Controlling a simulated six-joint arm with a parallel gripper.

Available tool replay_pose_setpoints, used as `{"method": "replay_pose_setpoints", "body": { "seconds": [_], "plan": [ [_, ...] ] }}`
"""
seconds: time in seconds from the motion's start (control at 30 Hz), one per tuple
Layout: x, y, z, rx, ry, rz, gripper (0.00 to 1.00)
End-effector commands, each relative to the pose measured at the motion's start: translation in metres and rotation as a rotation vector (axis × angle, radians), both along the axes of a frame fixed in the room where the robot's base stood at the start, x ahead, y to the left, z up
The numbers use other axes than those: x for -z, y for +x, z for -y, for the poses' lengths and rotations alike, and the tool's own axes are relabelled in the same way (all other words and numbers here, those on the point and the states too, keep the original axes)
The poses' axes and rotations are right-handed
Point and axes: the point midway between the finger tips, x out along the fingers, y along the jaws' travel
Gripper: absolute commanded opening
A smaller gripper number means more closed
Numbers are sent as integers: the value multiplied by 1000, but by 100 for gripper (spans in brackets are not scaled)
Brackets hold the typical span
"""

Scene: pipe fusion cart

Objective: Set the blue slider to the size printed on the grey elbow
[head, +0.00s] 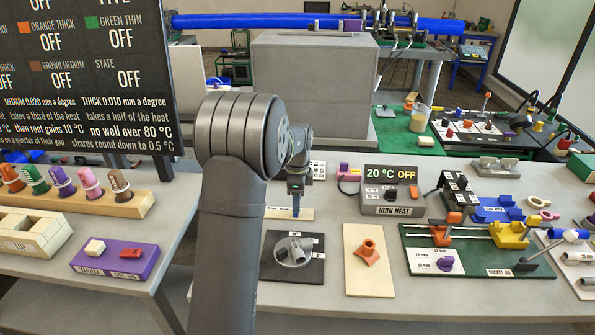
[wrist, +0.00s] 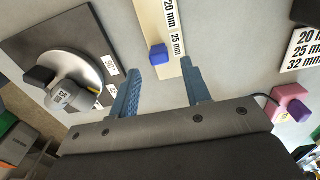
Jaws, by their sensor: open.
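The blue slider (wrist: 158,53) sits on a pale wooden strip (wrist: 152,14) with a white scale reading 20 mm and 25 mm. It lies beside the 25 mm print, slightly towards my gripper. My gripper (wrist: 160,66) is open, its blue fingertips on either side of the strip, just short of the slider in the picture. In the head view my gripper (head: 296,194) points down over the strip (head: 273,212). The grey elbow (wrist: 65,95) rests on a round grey disc on a dark plate. Its printed size looks like 32, but the print is small and turned.
Right of the strip stands the iron heat box (head: 392,201), reading 20 °C OFF. A wooden board with an orange part (head: 368,252) lies in front of it. A green socket jig board (head: 480,265) is further right. A pink and purple part (wrist: 291,103) is near my right finger.

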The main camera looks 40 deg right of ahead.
Motion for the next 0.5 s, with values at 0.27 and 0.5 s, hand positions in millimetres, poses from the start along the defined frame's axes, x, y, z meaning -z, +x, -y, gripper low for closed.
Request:
{"method": "replay_pose_setpoints", "body": {
  "seconds": [0.27, 0.5],
  "plan": [
    [-72, 0, 1, 0, -4, 3, 44],
    [-121, 0, 1, 0, -4, 2, 44]
  ]
}}
